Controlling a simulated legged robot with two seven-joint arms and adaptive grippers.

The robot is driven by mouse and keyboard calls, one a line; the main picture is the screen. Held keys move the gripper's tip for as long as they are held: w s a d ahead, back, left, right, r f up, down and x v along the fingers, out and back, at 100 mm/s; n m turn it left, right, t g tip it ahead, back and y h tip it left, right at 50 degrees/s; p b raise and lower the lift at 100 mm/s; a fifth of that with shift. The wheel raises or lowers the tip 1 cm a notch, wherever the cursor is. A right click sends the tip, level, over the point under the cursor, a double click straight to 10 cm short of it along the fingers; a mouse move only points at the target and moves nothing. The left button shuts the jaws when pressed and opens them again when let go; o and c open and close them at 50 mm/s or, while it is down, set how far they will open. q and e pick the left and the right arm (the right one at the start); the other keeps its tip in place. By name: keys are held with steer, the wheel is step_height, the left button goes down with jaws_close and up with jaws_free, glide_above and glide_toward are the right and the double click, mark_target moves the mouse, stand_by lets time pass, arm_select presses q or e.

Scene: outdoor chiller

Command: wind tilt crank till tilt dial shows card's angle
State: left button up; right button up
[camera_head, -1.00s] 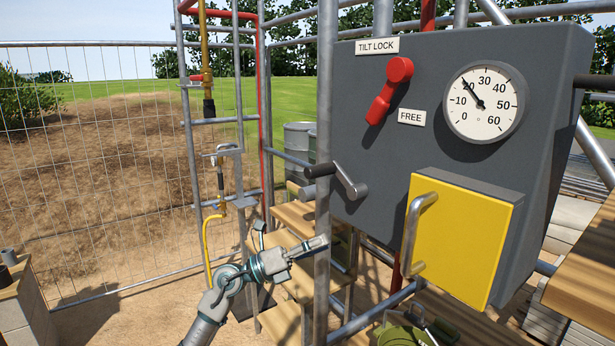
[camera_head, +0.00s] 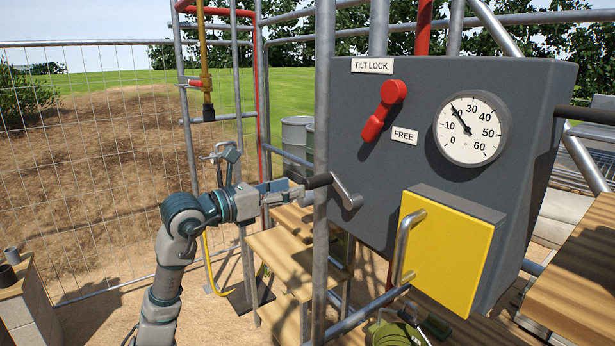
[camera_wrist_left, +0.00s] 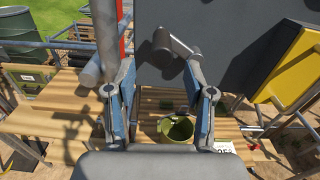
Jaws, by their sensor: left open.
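My right gripper is not in view.
A yellow box (camera_head: 446,252) with a grey handle juts from the panel. A vertical scaffold tube (camera_head: 321,270) stands close to my left gripper.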

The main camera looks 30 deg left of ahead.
mark_target(307, 184)
arm_select(q)
steer(key=x, duration=0.2)
steer(key=d+p+x, duration=0.1)
steer(key=x, duration=0.2)
steer(key=shift+r, duration=0.15)
steer(key=shift+w+d, duration=0.1)
steer(key=shift+w, duration=0.5)
steer(key=shift+a+f, duration=0.25)
steer(key=shift+a, duration=0.4)
steer(key=shift+c, duration=1)
steer(key=c, duration=0.4)
steer(key=shift+d+r, duration=0.1)
steer(key=shift+d, duration=0.35)
jaws_close()
